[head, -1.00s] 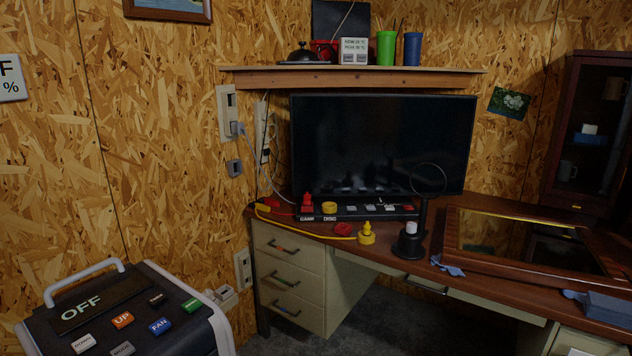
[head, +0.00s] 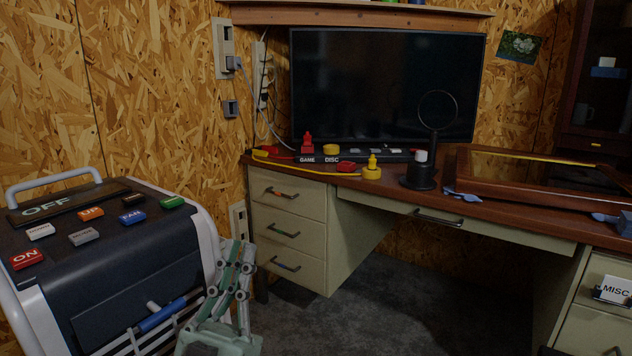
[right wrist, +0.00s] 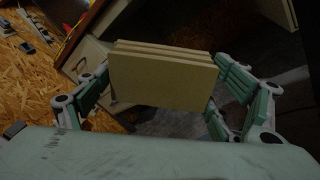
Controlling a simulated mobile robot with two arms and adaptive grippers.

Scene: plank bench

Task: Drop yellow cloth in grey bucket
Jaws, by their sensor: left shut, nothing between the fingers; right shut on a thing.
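The folded yellow cloth (right wrist: 160,75), a dull yellow layered slab, shows in the right wrist view between the green-padded fingers of my right gripper (right wrist: 162,80). That gripper is shut on it, one finger at each side. In the head view my left gripper (head: 236,262) is at the lower middle, beside the dark machine and in front of the desk drawers. It is shut and empty. My right gripper and the cloth are not in the head view. I see no grey bucket in either view.
A dark machine with coloured buttons (head: 130,255) stands at the left. A wooden desk (head: 300,172) with cream drawers (head: 285,230) carries a monitor (head: 385,85), a round magnifier on a black stand (head: 420,175) and a framed panel (head: 520,180). Grey floor (head: 390,310) is open beneath the desk.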

